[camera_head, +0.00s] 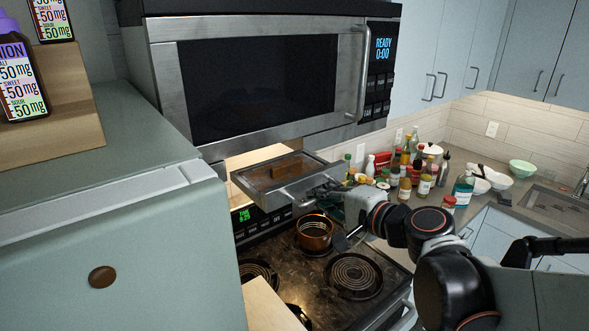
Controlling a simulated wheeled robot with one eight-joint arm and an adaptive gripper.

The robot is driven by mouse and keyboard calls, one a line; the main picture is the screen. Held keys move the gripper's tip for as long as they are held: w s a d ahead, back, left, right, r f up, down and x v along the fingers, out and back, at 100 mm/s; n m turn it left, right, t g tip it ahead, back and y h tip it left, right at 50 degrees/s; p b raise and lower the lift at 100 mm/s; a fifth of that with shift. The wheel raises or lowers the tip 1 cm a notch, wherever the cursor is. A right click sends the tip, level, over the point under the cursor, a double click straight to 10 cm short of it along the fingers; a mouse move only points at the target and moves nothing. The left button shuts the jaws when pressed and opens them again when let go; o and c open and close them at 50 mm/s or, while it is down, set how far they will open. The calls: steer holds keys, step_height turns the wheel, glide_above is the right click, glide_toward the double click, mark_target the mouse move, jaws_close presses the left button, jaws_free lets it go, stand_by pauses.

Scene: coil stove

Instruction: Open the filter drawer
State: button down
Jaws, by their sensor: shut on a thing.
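The filter drawer (238,181) is a shallow grey metal tray under the microwave (262,85). It stands out from the microwave's underside, over the stove, with its top open to view. A brown block-like thing (288,171) shows inside it. A bar handle (303,187) runs along its front. My gripper (343,189) comes in from the right and is shut on the handle's right end. The fingertips are small and partly hidden, so the exact contact is hard to see.
A copper-coloured pot (315,232) stands on the coil stove (320,275) below the drawer. Several bottles (408,175) and bowls crowd the counter behind my arm. A green-grey cabinet or fridge (110,250) fills the left. The microwave's vertical handle (360,75) juts out above.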

steer(key=shift+v, duration=0.85)
steer(key=shift+f, duration=0.1)
steer(key=c, duration=1.7)
jaws_free()
